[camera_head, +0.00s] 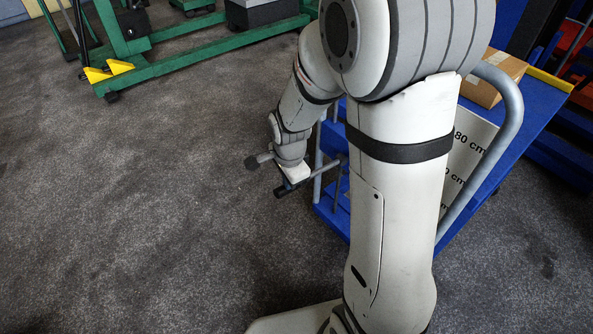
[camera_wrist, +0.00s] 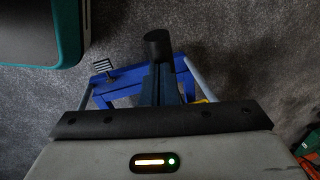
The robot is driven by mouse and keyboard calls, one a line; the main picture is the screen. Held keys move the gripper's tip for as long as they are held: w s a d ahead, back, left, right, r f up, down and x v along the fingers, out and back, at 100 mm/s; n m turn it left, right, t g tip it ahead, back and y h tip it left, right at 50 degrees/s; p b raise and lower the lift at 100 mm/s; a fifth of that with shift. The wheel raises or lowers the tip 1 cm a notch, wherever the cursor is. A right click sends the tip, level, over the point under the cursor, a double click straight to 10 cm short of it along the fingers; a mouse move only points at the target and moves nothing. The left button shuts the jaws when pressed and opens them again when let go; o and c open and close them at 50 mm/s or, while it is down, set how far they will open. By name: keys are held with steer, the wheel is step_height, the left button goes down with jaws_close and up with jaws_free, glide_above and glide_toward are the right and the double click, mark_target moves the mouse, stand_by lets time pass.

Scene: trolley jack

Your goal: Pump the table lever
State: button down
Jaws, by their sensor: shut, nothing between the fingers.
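The blue lift table (camera_head: 537,102) stands at the right in the head view, partly behind my arm. A grey rod (camera_head: 330,168) juts from its left side toward my gripper (camera_head: 290,185); it looks like the table lever. My gripper is shut and empty, pointing down close beside the rod; I cannot tell whether they touch. In the wrist view a black round-ended cylinder (camera_wrist: 157,42) sits near the centre, above a dark upright bar; I cannot tell whether it is the lever's grip. The table's blue frame (camera_wrist: 125,88) and a ribbed pedal (camera_wrist: 104,66) show behind it.
The table's grey push handle (camera_head: 512,100) curves up behind my arm. A cardboard box (camera_head: 494,76) lies on the table top. A green wheeled frame (camera_head: 165,66) with yellow feet stands at the back left. The grey carpet at the left and front is clear.

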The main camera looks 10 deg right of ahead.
steer(key=f, duration=0.1)
steer(key=f+b, duration=0.1)
steer(key=f, duration=0.1)
steer(key=shift+s+a, duration=0.2)
steer(key=shift+a, duration=0.15)
steer(key=shift+s+f+b, duration=0.35)
steer(key=shift+f+b, duration=0.05)
steer(key=shift+f, duration=0.05)
steer(key=shift+a, duration=0.1)
step_height(320, 180, up, 12)
steer(key=p, duration=0.6)
glide_above(287, 193)
steer(key=s+a, duration=0.5)
steer(key=a, duration=0.1)
steer(key=shift+w+d, duration=0.15)
steer(key=shift+d, duration=0.1)
